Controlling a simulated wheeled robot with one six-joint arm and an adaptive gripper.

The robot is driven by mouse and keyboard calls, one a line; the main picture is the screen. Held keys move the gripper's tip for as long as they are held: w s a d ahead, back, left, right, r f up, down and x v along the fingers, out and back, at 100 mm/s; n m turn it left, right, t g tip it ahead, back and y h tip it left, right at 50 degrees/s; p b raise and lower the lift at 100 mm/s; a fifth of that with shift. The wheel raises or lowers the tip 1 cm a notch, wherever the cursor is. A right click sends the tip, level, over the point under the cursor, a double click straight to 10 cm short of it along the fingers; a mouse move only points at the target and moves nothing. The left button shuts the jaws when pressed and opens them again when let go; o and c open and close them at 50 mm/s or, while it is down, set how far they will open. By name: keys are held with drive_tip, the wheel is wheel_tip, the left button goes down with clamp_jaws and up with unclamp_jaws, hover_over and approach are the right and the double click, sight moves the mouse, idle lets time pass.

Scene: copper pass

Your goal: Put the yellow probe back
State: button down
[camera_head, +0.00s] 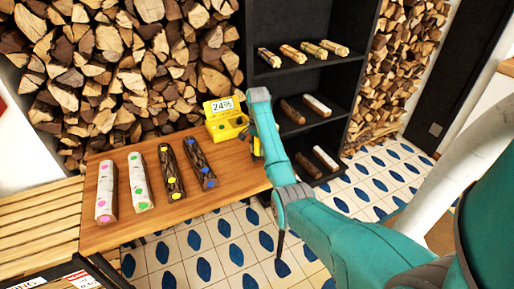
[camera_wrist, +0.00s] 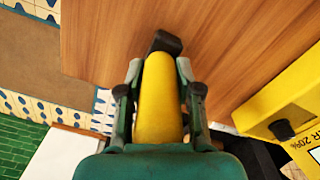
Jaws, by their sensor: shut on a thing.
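The yellow probe (camera_wrist: 156,105) is held between the two fingers of my gripper (camera_wrist: 159,88) in the wrist view, with its black end past the fingertips. In the head view only a small yellow bit of the probe (camera_head: 257,147) shows at my gripper (camera_head: 256,153), beside the table's right edge. The yellow meter (camera_head: 226,126) stands on the table's back right corner with its lid up and a display reading about 24. In the wrist view the meter (camera_wrist: 290,95) is to the right of the probe, apart from it. The probe's seat is not clearly visible.
Several logs with coloured dots, such as the pink-dotted one (camera_head: 106,190), lie on the wooden table (camera_head: 232,180) left of the meter. A black shelf (camera_head: 290,75) with logs stands behind my arm. A slatted bench (camera_head: 40,215) adjoins the table's left.

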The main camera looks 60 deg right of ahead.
drive_tip(key=shift+f, duration=0.15)
drive_tip(key=c, duration=0.8)
unclamp_jaws()
drive_tip(key=shift+f, duration=0.15)
